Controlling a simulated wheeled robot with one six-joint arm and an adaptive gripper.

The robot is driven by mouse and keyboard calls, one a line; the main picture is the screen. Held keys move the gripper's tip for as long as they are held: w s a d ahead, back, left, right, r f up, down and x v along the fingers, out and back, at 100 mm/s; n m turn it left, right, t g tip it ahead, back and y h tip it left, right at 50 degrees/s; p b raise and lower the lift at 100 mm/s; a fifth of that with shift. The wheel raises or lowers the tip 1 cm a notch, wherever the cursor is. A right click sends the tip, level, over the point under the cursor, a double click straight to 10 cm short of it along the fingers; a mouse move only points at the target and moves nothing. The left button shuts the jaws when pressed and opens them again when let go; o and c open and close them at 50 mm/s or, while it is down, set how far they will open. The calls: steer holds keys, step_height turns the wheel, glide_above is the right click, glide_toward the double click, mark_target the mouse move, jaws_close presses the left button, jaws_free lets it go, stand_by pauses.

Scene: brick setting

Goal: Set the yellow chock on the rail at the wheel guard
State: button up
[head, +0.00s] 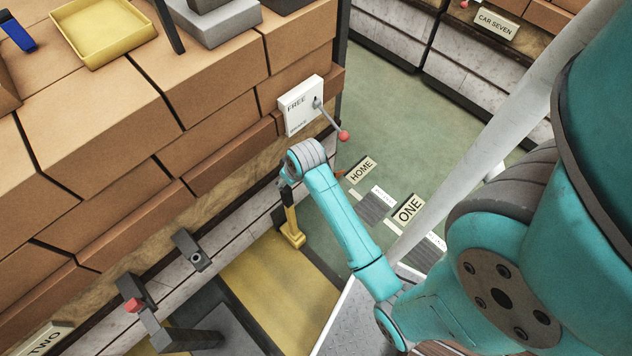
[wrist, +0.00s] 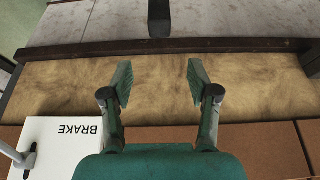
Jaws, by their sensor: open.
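My gripper (wrist: 158,80) is open and empty in the wrist view, its two fingers apart in front of a bare brown timber band. In the head view my gripper is mostly hidden behind my wrist, beside the stacked bricks. A yellow piece with a dark upright top (head: 292,232), which looks like the chock, shows just below my wrist. Whether it touches my gripper cannot be told there. A dark bracket (head: 190,250) sits on the pale ledge along the bricks; whether it is the wheel guard is unclear. The rail cannot be clearly told apart.
A white brake panel (head: 303,105) with a red-tipped lever is close to my gripper; it also shows in the wrist view (wrist: 65,145). A yellow tray (head: 103,28) lies on the bricks. Another red-tipped lever (head: 135,304) is at lower left. Green floor (head: 400,110) is open beyond.

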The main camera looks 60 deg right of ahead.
steer(key=s+a+r+n+t, duration=0.1)
steer(key=s+a+t, duration=0.4)
steer(key=s+a, duration=0.9)
steer(key=s+a+r+n+t, duration=0.1)
steer(key=s+a+r+t, duration=0.2)
steer(key=s+r, duration=0.4)
steer(key=s+a+r+n+t+y, duration=0.1)
steer(key=s+a+r+t, duration=0.1)
steer(key=s+r, duration=0.5)
step_height(320, 180, up, 5)
steer(key=shift+a+r+t, duration=0.2)
steer(key=shift+a+t, duration=0.2)
steer(key=shift+a, duration=0.2)
